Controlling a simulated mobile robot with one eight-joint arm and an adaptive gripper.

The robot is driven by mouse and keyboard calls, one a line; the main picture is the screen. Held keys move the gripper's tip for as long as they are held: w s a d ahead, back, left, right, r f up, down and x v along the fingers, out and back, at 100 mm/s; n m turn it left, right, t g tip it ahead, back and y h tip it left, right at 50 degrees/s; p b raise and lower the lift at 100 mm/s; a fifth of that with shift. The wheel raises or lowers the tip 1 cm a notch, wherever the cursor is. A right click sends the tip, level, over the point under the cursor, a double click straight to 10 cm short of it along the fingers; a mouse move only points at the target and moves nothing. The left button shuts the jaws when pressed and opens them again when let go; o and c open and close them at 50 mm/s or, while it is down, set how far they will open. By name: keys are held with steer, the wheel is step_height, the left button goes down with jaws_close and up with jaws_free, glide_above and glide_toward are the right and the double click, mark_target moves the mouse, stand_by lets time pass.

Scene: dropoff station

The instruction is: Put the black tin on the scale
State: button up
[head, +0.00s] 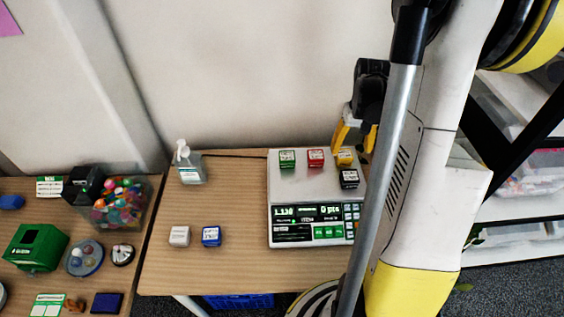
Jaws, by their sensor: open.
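The black tin (349,179) sits on the right side of the white scale (300,188), towards the display. Green (287,158), red (316,158) and yellow (345,157) tins stand in a row along the back of the scale's plate. My gripper (356,138) is open, with its yellow fingers just behind and above the yellow tin, apart from the black tin. My arm hides the scale's right edge and part of the gripper, so I cannot tell whether a finger touches the yellow tin.
A white tin (180,236) and a blue tin (211,236) stand on the wooden table (200,270) left of the scale. A clear pump bottle (189,166) stands at the back. A bin of colourful items (121,205) and a green box (36,247) are further left.

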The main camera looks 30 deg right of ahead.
steer(key=w+a+r+n+t+h, duration=0.1)
steer(key=a+r+t, duration=0.1)
steer(key=a+r, duration=0.55)
steer(key=a+r+n+t, duration=0.15)
steer(key=a+r, duration=0.25)
steer(key=a, duration=0.6)
steer(key=s+a+r+n+t, duration=0.1)
steer(key=s+a+r, duration=0.1)
steer(key=a, duration=0.5)
steer(key=s+a+r+n+t+y, duration=0.1)
steer(key=s+a+n+t, duration=0.1)
steer(key=s+a, duration=0.2)
steer(key=a, duration=0.3)
steer(key=shift+r, duration=0.35)
